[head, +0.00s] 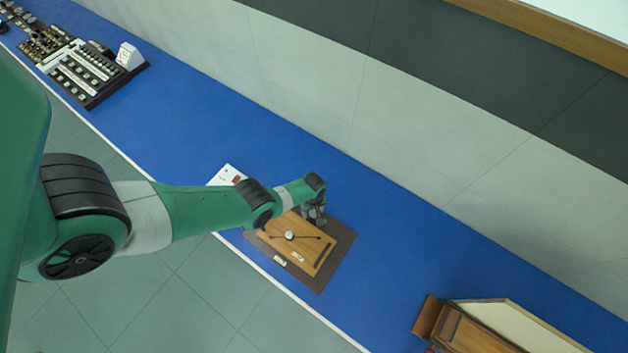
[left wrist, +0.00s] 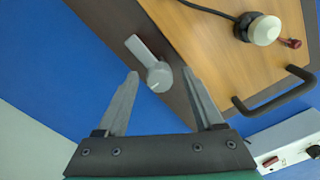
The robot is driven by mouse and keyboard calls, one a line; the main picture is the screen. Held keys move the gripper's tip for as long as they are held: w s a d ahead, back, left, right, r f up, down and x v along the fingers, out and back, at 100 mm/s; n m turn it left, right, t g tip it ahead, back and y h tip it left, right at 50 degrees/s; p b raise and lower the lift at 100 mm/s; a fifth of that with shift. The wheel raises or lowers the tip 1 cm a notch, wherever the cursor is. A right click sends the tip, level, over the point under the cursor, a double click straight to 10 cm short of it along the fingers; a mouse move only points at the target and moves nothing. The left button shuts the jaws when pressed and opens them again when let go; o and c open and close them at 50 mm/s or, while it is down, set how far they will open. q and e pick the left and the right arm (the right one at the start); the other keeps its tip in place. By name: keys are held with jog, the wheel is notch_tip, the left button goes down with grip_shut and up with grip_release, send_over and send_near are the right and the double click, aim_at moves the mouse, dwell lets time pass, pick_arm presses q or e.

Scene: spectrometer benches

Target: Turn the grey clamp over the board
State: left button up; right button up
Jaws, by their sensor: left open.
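The grey clamp (left wrist: 140,50) shows in the left wrist view at the edge of a dark base (left wrist: 172,45). My right gripper is not in view.
A white knob (left wrist: 264,30) with a dark cable and a black handle (left wrist: 270,98) sit on the board. A white box (left wrist: 295,142) stands beside it. In the head view, a wooden case (head: 480,335) stands at lower right; blue bench (head: 390,240) between is clear.

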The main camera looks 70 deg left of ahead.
pick_arm(q)
grip_shut()
dwell(0.3)
jog(key=shift+m, duration=0.4)
jog(key=m, duration=0.8)
jog(key=shift+m, duration=0.4)
jog(key=m, duration=0.4)
jog(key=shift+m, duration=0.3)
jog(key=m, duration=0.4)
jog(key=shift+a, duration=0.1)
jog(key=shift+m, duration=0.3)
